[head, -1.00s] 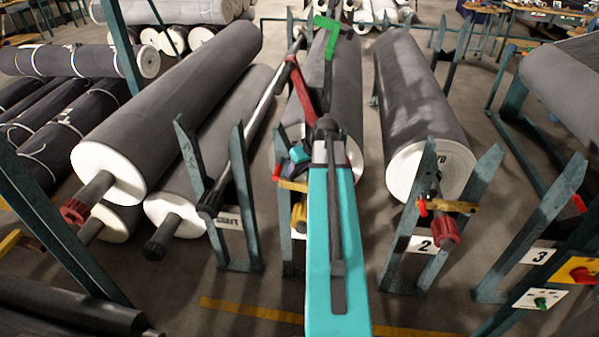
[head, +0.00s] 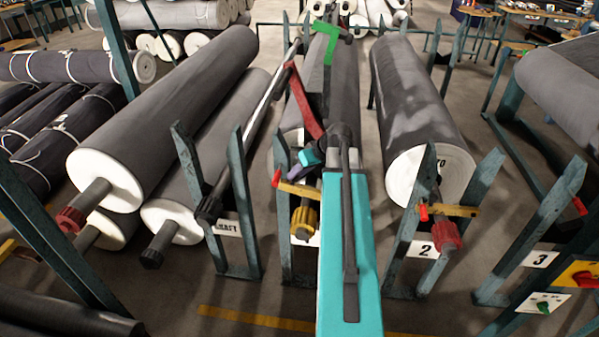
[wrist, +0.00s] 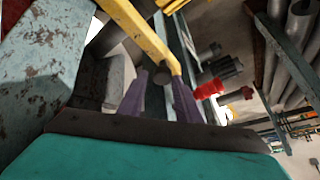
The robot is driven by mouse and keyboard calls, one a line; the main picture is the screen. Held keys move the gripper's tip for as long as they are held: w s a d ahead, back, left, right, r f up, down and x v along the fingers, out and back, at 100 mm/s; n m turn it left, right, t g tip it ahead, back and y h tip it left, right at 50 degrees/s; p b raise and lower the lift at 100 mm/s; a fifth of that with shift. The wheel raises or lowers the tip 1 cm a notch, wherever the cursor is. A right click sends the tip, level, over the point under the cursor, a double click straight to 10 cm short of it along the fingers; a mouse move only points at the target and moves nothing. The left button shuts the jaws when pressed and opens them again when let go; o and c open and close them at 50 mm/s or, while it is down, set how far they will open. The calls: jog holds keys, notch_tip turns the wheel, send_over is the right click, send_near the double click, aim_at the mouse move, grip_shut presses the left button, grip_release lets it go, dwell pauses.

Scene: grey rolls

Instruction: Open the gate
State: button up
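The gate is a bar across the top of the left-middle stand. In the wrist view the yellow bar (wrist: 148,35) slants down to the right, close in front of my gripper (wrist: 160,82). My gripper's two purple fingers are apart, with the bar's lower end near the right fingertip. I cannot tell whether they touch. In the head view my gripper (head: 314,153) is just above and behind the bar, partly hidden by my arm.
A yellow shaft end (head: 304,222) sits below the bar. Stand 2 (head: 430,215) has its own yellow bar to the right. An uprights pair (head: 215,205) stands close on the left. Large grey rolls (head: 170,110) lie on both sides. A red shaft end (wrist: 208,88) shows in the wrist view.

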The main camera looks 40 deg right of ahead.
jog(key=shift+a, duration=0.1)
jog(key=shift+r, duration=0.1)
jog(key=shift+s+r, duration=0.15)
jog(key=v, duration=1.3)
dwell(0.5)
